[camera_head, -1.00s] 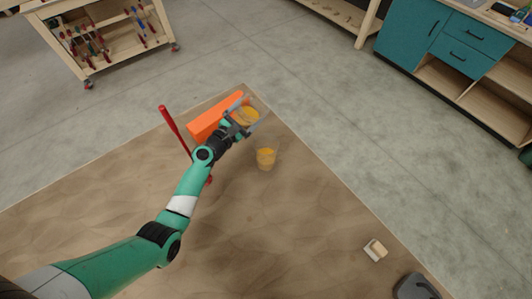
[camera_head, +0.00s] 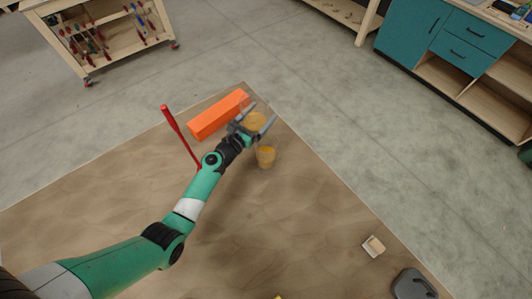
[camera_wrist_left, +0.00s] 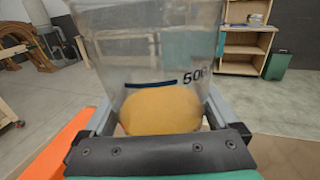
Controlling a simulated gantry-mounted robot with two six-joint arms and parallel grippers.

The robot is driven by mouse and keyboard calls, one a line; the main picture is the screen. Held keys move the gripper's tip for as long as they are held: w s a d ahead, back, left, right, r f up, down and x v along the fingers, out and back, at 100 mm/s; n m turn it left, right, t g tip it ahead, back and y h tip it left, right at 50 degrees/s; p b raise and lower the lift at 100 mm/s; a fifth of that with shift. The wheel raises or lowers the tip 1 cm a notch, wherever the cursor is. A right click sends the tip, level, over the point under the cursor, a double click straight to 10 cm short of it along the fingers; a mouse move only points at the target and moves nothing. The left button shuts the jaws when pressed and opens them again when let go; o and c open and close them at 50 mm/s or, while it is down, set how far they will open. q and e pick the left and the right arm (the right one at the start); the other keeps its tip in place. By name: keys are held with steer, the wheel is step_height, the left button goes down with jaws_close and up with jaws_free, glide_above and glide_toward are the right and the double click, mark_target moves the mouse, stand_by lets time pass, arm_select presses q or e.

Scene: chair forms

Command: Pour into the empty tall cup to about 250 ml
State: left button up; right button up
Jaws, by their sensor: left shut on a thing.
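My left gripper (camera_head: 257,122) is shut on a clear cup (camera_wrist_left: 150,65) with a dark line and a "500" mark on its wall. Orange contents (camera_wrist_left: 160,110) show low in this cup in the left wrist view. In the head view the held cup is above and just behind a second clear cup (camera_head: 266,158), which stands on the brown surface with orange contents in it. I cannot read a level on the standing cup or see a stream between the two cups. My right gripper is out of view.
An orange block (camera_head: 217,115) lies left of the held cup. A red rod (camera_head: 180,134) stands tilted left of my arm. A small pale box (camera_head: 374,247) and a grey object (camera_head: 412,286) lie at lower right. The brown mat (camera_head: 310,220) is clear between.

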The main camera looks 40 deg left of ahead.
mark_target(261, 102)
arm_select(q)
steer(key=shift+r, duration=0.1)
step_height(261, 102, up, 5)
steer(key=p, duration=0.5)
